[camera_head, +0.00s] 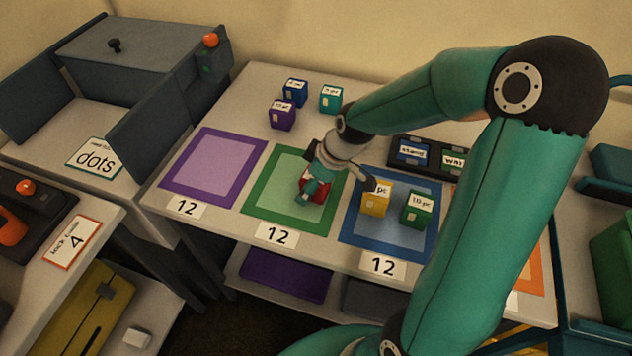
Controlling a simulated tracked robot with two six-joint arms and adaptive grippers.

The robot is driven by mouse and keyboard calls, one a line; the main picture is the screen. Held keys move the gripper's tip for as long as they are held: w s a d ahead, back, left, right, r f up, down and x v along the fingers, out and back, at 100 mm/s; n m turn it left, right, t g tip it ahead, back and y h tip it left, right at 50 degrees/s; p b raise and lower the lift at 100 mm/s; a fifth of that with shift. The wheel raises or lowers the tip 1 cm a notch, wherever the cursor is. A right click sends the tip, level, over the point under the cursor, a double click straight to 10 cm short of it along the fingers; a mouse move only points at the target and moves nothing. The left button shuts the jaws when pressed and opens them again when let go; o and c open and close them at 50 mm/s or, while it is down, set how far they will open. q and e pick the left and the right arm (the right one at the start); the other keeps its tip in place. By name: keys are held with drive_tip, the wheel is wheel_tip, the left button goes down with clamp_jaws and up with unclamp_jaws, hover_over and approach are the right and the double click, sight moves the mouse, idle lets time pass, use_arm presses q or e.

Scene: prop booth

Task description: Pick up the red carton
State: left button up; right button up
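The red carton (319,194) is on the green-bordered square (258,207) of the table. It shows only in part, because the end of my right arm covers much of it. My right gripper (335,178) is right over the carton, with a dark finger-like part reaching out to the right near the yellow carton. I cannot see clearly whether its fingers are apart or touch the red carton. My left gripper is not in view.
A yellow carton (375,201) and a green carton (417,209) stand on the blue-bordered square, close to my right gripper. Purple (283,117), blue (294,93) and teal (331,98) cartons stand at the back. The purple-bordered square (212,168) is empty.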

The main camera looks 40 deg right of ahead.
drive_tip(key=c, duration=1.3)
drive_tip(key=shift+r, duration=0.1)
